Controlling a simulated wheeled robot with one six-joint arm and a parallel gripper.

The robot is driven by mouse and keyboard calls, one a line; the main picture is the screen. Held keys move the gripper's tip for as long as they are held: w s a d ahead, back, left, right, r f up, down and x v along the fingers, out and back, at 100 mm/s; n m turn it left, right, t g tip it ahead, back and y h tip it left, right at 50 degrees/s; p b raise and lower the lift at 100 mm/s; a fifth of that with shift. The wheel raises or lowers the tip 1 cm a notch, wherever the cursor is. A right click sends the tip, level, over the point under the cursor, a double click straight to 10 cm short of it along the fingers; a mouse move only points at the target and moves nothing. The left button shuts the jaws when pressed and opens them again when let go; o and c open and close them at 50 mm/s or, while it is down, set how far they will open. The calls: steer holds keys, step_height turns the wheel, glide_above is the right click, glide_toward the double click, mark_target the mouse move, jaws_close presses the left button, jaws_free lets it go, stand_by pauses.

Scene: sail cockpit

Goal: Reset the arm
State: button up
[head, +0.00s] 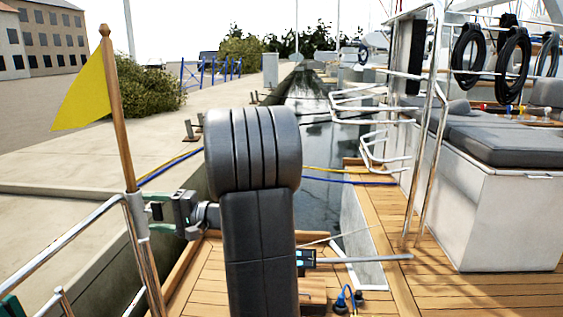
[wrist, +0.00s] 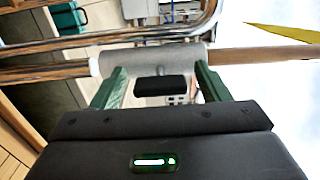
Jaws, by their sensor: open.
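My gripper (head: 158,213) is at the left in the head view, beside the stainless rail, at the grey socket (head: 136,212) that holds a wooden flagstaff (head: 118,110). In the wrist view my gripper (wrist: 161,68) has its two green fingers spread apart, with the pale grey socket (wrist: 150,56) across their tips. I cannot tell whether the fingers touch it. Nothing is held between them. The staff stands upright with a yellow flag (head: 84,97) at its top. My dark arm link hides part of the deck.
The curved steel rail (head: 85,238) runs close by my gripper. At the right stand a white seat box with a grey cushion (head: 513,143) and steel frames. A blue-handled item (head: 346,297) lies on the teak deck. A concrete quay (head: 60,210) is at left.

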steer(key=shift+d, duration=0.1)
steer(key=s+d+p, duration=0.1)
steer(key=d+p, duration=0.3)
steer(key=d, duration=1)
steer(key=a+b, duration=0.1)
steer(key=a, duration=0.4)
steer(key=a+b, duration=0.2)
steer(key=a, duration=0.2)
steer(key=w+a+b, duration=0.1)
steer(key=a, duration=0.4)
steer(key=shift+a+f, duration=0.15)
steer(key=shift+a, duration=0.15)
steer(key=shift+d+r+m+p, duration=0.15)
steer(key=shift+r+m+p, duration=0.3)
steer(key=shift+p, duration=0.3)
steer(key=m+p, duration=0.4)
steer(key=shift+d, duration=0.1)
steer(key=m+p, duration=0.4)
steer(key=p, duration=0.3)
steer(key=shift+w+r+m, duration=0.1)
steer(key=shift+m, duration=0.25)
steer(key=m+p, duration=0.5)
steer(key=p, duration=0.1)
steer(key=shift+p, duration=0.4)
steer(key=m+p, duration=0.3)
steer(key=shift+w, duration=0.1)
